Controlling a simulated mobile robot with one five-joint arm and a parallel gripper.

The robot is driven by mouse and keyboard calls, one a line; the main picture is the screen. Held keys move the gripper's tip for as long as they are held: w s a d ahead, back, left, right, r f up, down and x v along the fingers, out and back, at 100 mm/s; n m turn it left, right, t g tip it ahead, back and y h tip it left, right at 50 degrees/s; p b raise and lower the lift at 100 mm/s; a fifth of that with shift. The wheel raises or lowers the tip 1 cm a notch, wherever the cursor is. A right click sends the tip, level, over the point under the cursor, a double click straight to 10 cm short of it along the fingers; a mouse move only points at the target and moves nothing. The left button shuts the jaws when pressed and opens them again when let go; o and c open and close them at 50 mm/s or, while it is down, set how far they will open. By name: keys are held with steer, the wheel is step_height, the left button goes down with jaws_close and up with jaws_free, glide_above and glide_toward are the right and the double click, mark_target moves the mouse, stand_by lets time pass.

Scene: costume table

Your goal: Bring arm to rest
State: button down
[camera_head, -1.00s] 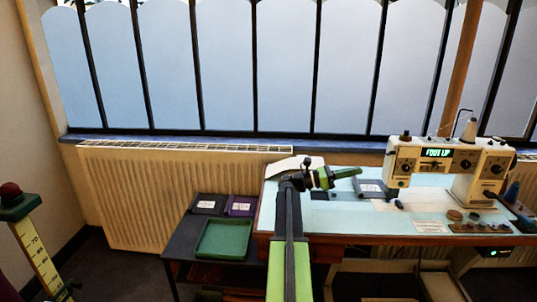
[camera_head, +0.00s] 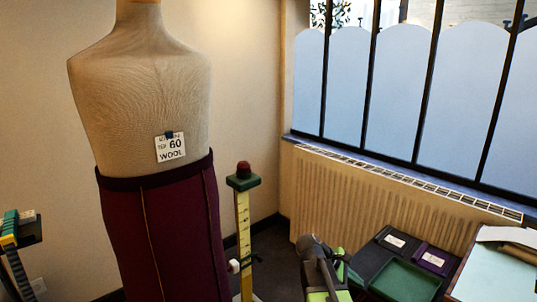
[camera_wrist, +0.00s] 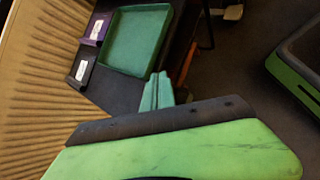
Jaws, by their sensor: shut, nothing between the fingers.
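My gripper shows in the wrist view (camera_wrist: 158,92), its green fingers together with nothing held. It points toward the low dark side table, near a green tray (camera_wrist: 135,40), with no contact that I can make out. In the head view my dark and green arm (camera_head: 322,268) is drawn in low at the bottom centre, and the fingertips are hard to make out there.
A dress form in a purple skirt (camera_head: 165,240) stands left. A measuring post (camera_head: 243,225) with a red knob stands beside it. The radiator (camera_head: 375,190) runs under the window. The green tray (camera_head: 405,279) and the pale-blue-topped table (camera_head: 490,275) are at right.

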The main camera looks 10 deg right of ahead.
steer(key=s+a+f+m+y, duration=0.35)
steer(key=a+m+y, duration=0.2)
steer(key=a, duration=0.55)
steer(key=s+a+f+m+y, duration=0.2)
steer(key=a+f+m+y, duration=0.3)
steer(key=a, duration=0.7)
step_height(320, 180, up, 25)
steer(key=m+h+p, duration=0.1)
steer(key=p, duration=2.3)
steer(key=shift+d+r+t, duration=0.15)
steer(key=shift+r+t, duration=0.05)
steer(key=shift+t, duration=0.1)
steer(key=shift+w+f, duration=0.1)
steer(key=shift+d, duration=0.1)
